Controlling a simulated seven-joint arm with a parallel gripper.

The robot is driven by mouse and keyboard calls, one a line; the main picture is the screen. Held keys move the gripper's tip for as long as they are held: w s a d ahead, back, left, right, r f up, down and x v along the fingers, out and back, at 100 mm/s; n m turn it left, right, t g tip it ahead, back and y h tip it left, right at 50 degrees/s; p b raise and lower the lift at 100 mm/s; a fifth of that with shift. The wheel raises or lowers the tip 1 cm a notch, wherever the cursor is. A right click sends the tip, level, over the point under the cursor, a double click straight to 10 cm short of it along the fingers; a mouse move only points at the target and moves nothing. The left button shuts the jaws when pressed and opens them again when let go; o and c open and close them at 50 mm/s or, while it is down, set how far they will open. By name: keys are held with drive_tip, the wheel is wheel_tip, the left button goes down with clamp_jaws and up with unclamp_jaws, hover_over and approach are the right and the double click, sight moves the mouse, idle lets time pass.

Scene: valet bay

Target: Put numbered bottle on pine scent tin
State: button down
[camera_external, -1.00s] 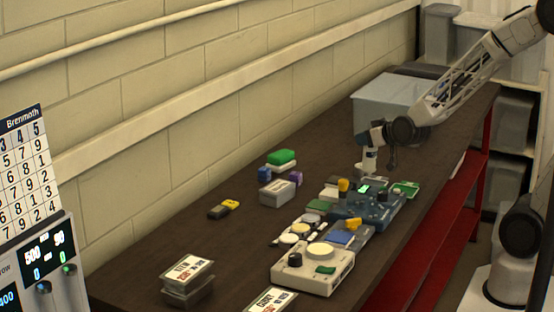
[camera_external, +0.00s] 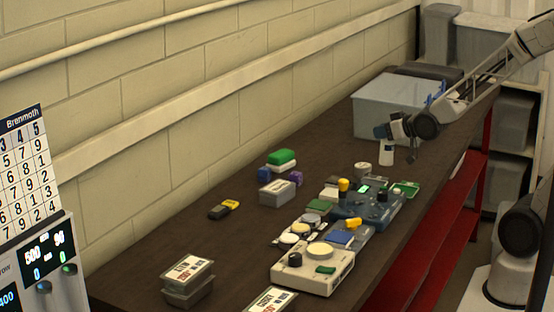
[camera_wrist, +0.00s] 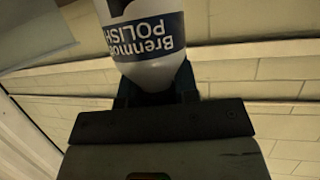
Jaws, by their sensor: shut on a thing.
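My gripper (camera_external: 388,133) is shut on a white bottle (camera_external: 387,153) over the far part of the bench. The bottle hangs roughly upright below the fingers. In the wrist view the bottle (camera_wrist: 150,45) has a dark blue band with white lettering that includes "POLISH", and the lettering is upside down there. No number on it can be read. A small round grey tin (camera_external: 362,171) stands on the bench, to the left of and below the held bottle in the picture. Its label is too small to read, so I cannot tell whether it is the pine scent tin.
A large grey lidded box (camera_external: 386,105) stands behind the gripper. Boxed devices with knobs (camera_external: 312,268) line the bench's right edge. A small grey box (camera_external: 277,193) and a green-and-white block (camera_external: 281,160) lie left of the tin.

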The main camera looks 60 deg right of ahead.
drive_tip(key=s+r, duration=0.1)
drive_tip(key=s, duration=0.5)
drive_tip(key=shift+r+n+y, duration=0.2)
drive_tip(key=shift+n+y, duration=0.2)
drive_tip(key=shift+d, duration=0.1)
drive_tip(key=w+d, duration=0.2)
drive_tip(key=w, duration=0.5)
drive_tip(key=w+d+f, duration=0.1)
drive_tip(key=w+d, duration=0.1)
drive_tip(key=w, duration=0.6)
drive_tip(key=shift+w+f, duration=0.25)
drive_tip(key=shift+d+f, duration=0.1)
drive_tip(key=shift+f, duration=0.05)
drive_tip(key=shift+f, duration=1.6)
